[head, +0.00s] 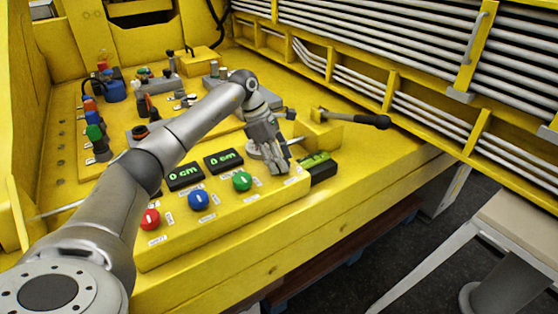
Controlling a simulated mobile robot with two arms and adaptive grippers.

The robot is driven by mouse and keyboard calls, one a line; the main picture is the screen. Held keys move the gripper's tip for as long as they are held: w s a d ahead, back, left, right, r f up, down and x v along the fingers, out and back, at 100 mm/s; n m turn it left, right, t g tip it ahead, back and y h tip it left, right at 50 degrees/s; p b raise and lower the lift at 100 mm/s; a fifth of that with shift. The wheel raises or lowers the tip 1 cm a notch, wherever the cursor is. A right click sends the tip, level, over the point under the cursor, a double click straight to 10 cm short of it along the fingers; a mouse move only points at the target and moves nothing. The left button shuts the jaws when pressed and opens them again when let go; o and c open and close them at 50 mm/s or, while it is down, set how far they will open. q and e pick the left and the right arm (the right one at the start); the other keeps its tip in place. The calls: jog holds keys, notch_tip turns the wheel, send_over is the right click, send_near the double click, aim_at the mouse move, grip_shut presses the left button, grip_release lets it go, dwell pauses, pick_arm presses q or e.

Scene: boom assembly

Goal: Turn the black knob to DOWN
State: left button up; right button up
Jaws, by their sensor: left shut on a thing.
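My left arm comes in from the lower left across the yellow control panel (222,208). Its gripper (279,166) points down at the panel's right part, just behind the green button. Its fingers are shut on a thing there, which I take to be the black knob. The fingers hide the knob, so its pointer and the DOWN mark cannot be read. A round grey plate (256,152) shows partly beside the fingers. My right gripper is not in view.
Red (150,219), blue (198,200) and green (242,181) buttons line the panel front. Two displays (185,176) behind them read 0 cm. A black-handled lever (372,120) sticks out at the right. Other controls stand at the back left. A railing with pipes (400,60) runs along the right.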

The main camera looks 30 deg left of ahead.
pick_arm(q)
jog(key=shift+r, duration=0.15)
dwell(0.4)
jog(key=o, duration=1)
jog(key=v, duration=1.2)
